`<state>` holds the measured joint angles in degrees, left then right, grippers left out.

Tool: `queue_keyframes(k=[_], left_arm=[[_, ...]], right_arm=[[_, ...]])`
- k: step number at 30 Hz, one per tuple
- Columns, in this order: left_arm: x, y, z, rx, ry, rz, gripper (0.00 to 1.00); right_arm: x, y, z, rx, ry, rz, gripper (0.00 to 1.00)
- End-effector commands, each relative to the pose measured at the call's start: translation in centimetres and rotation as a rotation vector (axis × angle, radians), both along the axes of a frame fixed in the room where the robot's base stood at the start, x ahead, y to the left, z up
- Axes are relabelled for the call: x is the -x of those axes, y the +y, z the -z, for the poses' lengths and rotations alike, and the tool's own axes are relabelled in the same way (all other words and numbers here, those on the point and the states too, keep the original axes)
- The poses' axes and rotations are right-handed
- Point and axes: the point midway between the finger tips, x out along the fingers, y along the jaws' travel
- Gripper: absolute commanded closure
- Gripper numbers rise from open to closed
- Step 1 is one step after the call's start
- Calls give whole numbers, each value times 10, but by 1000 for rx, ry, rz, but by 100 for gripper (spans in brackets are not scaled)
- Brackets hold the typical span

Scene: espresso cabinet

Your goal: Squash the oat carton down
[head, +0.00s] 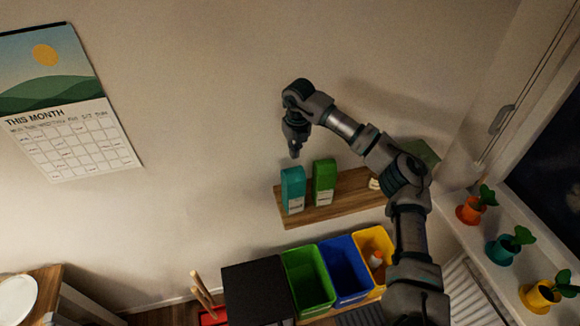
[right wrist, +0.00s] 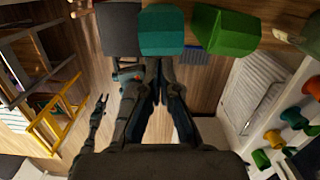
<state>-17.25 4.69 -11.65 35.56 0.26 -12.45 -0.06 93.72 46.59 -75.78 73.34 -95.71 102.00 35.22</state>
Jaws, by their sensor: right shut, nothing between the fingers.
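Two cartons stand upright side by side on a wooden wall shelf (head: 345,200): a teal one (head: 292,188) on the left and a green one (head: 324,181) on the right. Their labels are too small to read, so I cannot tell which is oat. My right gripper (head: 295,151) points down, shut and empty, just above the teal carton. In the right wrist view the shut fingertips (right wrist: 158,62) are at the teal carton's (right wrist: 162,32) near edge; contact is unclear. The green carton (right wrist: 224,32) is beside it. My left gripper (right wrist: 101,101) shows small at the left, its fingers apart.
Below the shelf stand a black box (head: 255,290), a green bin (head: 308,280), a blue bin (head: 345,270) and a yellow bin (head: 372,243). Potted plants (head: 503,248) line the windowsill at right. A calendar (head: 68,135) hangs at left; the wall between is bare.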

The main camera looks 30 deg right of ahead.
Motion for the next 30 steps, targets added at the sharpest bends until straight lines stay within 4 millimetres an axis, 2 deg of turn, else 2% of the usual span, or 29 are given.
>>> queue_keyframes(k=[11, 16, 30], left_arm=[[0, 0, 0, -1, 1, 0, 60], [0, 0, 5, -1, 1, -1, 60], [1, -1, 48, -1, 4, 0, 60]], right_arm=[[0, -3, -1, 6, 1, 5, 100], [0, -3, 5, 5, 2, 4, 100], [-5, -3, 60, 5, 2, 4, 100]])
